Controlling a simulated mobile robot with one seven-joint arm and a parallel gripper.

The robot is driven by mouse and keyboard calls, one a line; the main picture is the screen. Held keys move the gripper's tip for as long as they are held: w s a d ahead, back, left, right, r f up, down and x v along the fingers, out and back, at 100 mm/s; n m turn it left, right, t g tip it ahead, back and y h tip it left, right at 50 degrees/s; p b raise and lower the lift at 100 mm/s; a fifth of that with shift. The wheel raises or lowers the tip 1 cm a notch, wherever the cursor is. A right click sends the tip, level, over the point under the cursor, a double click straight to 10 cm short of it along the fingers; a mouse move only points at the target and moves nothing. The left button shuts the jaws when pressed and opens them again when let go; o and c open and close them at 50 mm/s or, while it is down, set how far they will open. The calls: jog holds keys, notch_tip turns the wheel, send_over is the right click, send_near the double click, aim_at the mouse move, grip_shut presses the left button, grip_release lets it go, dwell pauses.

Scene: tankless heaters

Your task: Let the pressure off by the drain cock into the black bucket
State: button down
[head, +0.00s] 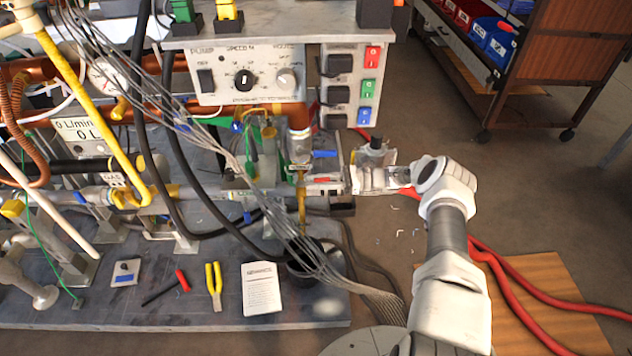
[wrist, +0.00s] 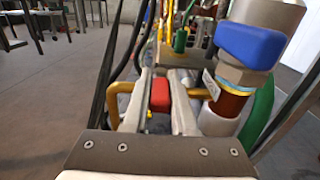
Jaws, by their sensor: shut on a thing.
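My gripper (head: 350,180) reaches in from the right at the pipework in the head view. In the wrist view its two fingers (wrist: 161,78) are closed on a small red handle (wrist: 160,96), which appears to be the drain cock's. A bit of red also shows left of the fingers in the head view (head: 322,180). A brass pipe (head: 302,208) runs down from there toward the black bucket (head: 292,268). The bucket stands on the grey bench, partly hidden by grey cables. Its inside is dark, and I cannot tell whether water flows.
A blue-handled valve (wrist: 250,45) sits close right of my fingers in the wrist view. Grey cables (head: 260,205) hang across the bench front. Pliers (head: 213,285), a screwdriver (head: 168,288) and a white paper (head: 261,288) lie on the bench (head: 110,318). Red hoses (head: 520,285) cross the floor at right.

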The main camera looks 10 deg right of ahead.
jog(key=shift+d, duration=0.1)
jog(key=c, duration=0.7)
grip_release()
jog(key=d, duration=0.8)
jog(key=s+d, duration=0.1)
jog(key=d, duration=0.3)
